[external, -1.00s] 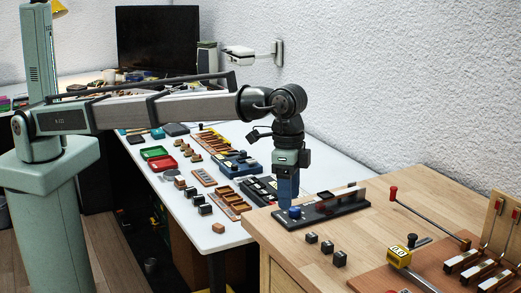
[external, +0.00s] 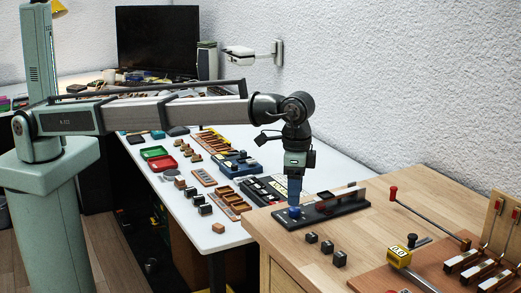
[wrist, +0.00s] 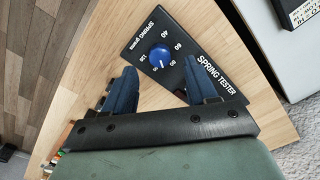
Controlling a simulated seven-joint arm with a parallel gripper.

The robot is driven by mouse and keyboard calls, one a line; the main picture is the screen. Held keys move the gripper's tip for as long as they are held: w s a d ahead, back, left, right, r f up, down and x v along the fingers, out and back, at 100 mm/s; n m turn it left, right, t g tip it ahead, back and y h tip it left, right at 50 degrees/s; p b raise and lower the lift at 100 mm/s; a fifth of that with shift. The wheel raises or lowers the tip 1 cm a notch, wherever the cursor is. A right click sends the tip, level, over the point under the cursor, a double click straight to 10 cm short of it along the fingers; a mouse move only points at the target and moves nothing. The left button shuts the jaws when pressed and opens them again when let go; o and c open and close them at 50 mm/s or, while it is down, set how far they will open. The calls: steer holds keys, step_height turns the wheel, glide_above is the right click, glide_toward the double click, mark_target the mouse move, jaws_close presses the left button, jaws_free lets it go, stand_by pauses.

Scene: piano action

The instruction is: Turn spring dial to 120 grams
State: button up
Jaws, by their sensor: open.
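The spring tester is a black base (external: 335,207) on the wooden bench top, with a blue round dial (external: 294,212) at its near left end. In the wrist view the blue dial (wrist: 160,56) sits on a black panel (wrist: 187,38) lettered "SPRING TESTER", with white numbers around the dial. A short white mark shows on the dial's lower part; its exact reading is too small to tell. My gripper (external: 295,203) points down right above the dial. In the wrist view my gripper (wrist: 160,67) is open, its two blue fingers on either side of the dial, with nothing held.
Several small dark blocks (external: 326,247) stand on the bench in front of the tester. A red-knobbed lever (external: 393,192) and a yellow gauge (external: 398,256) are to the right. A white table (external: 232,233) with trays and parts lies to the left.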

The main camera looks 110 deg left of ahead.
mark_target(294, 208)
steer(key=shift+f, duration=2.05)
steer(key=shift+c, duration=0.3)
steer(key=c, duration=1)
